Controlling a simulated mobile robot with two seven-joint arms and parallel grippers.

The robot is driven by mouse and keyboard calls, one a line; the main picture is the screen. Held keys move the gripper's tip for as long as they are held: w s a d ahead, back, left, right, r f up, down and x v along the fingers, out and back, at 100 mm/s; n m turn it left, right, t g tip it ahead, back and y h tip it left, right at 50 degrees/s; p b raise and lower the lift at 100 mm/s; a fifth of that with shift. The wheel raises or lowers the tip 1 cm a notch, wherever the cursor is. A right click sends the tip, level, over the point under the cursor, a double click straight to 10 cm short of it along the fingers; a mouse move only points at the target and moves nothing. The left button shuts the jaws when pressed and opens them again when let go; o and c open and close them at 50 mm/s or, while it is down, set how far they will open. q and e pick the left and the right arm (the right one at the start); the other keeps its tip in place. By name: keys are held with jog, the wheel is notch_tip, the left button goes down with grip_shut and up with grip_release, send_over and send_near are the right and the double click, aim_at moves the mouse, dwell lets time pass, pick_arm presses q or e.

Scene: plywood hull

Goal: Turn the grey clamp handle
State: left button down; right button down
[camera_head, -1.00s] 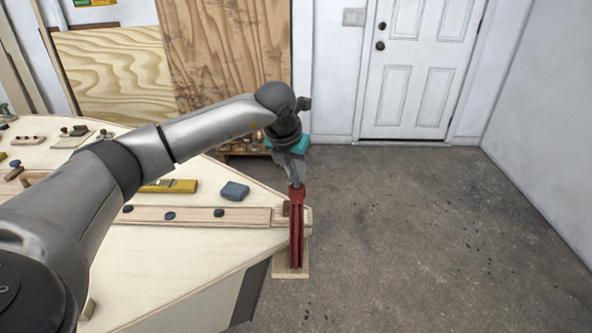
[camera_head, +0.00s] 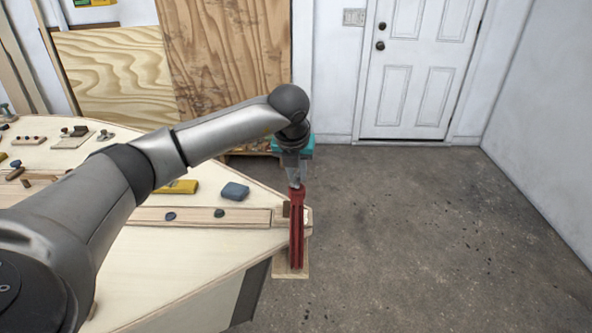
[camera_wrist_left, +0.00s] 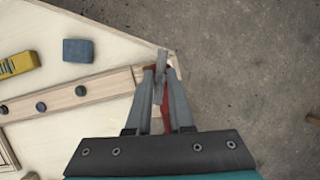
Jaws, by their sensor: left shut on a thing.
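A red clamp (camera_head: 296,238) stands upright at the pointed right end of the plywood hull, and a bit of its red body (camera_wrist_left: 166,112) shows between my fingers in the left wrist view. My left gripper (camera_head: 296,182) is at the top of the clamp, pointing down. In the left wrist view its fingertips (camera_wrist_left: 161,72) are shut on the grey clamp handle (camera_wrist_left: 162,55), a short bar whose far end sticks out past the tips. In the head view the handle is too small to tell from the fingers. My right gripper is not in view.
The pale plywood hull (camera_head: 190,258) fills the left side. A blue block (camera_head: 235,191) and a yellow tool (camera_head: 178,187) lie on it near a wooden strip with dark knobs (camera_head: 219,213). Bare floor (camera_head: 420,230) is free on the right, up to a white door.

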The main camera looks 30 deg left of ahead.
pick_arm(q)
jog(key=n, duration=0.2)
jog(key=n+g+y, duration=0.1)
jog(key=n, duration=0.1)
jog(key=shift+w+d+n, duration=0.15)
jog(key=shift+d+n, duration=0.05)
jog(key=shift+n, duration=0.1)
jog(key=shift+n+g+y+p, duration=0.45)
jog(key=shift+n+g+y, duration=0.2)
jog(key=shift+n, duration=1.35)
jog(key=c, duration=0.7)
grip_release()
jog(key=shift+c, duration=0.2)
jog(key=p+v, duration=0.3)
jog(key=v, duration=1.2)
jog(key=shift+p, duration=0.3)
